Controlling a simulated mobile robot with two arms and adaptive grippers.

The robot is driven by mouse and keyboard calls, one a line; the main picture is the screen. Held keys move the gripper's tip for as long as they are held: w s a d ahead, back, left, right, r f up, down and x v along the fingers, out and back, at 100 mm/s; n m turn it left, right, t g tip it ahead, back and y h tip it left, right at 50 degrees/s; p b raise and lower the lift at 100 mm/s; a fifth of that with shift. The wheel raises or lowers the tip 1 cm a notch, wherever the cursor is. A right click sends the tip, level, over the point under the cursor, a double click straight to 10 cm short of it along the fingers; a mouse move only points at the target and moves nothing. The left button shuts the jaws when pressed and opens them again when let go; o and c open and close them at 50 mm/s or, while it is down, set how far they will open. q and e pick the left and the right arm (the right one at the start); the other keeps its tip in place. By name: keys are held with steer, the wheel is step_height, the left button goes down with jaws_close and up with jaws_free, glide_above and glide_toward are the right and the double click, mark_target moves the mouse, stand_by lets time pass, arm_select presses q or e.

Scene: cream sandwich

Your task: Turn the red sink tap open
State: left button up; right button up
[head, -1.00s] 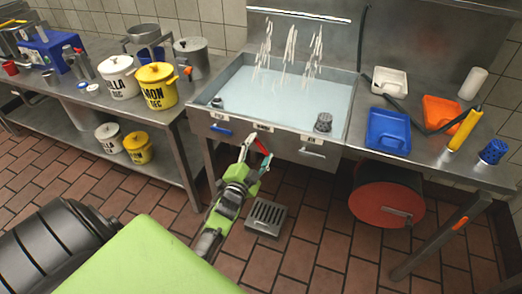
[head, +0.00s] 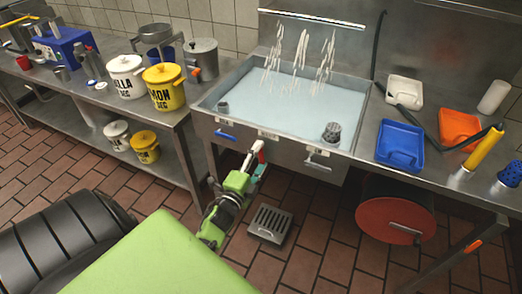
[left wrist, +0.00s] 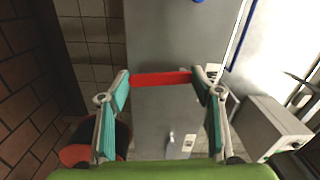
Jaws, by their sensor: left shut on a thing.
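The red tap handle (head: 257,147) is a short bar at the front of the sink (head: 345,140), below its front edge. My left gripper (head: 250,163) reaches up to it from below. In the left wrist view the red handle (left wrist: 162,79) spans between the two teal-padded fingers, and my left gripper (left wrist: 163,84) is shut on it. The tap's mount is hidden. White streaks (head: 300,50), which look like falling water, show above the pale water (head: 285,95) in the sink. My right gripper is out of view.
A blue handle (head: 224,135) and a metal handle (head: 318,160) are on the sink front. Trays and a yellow cylinder (head: 483,149) are on the right counter; pots stand left.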

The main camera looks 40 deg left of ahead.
arm_select(q)
steer(key=o, duration=1.6)
steer(key=v, duration=1.2)
steer(key=shift+f, duration=0.15)
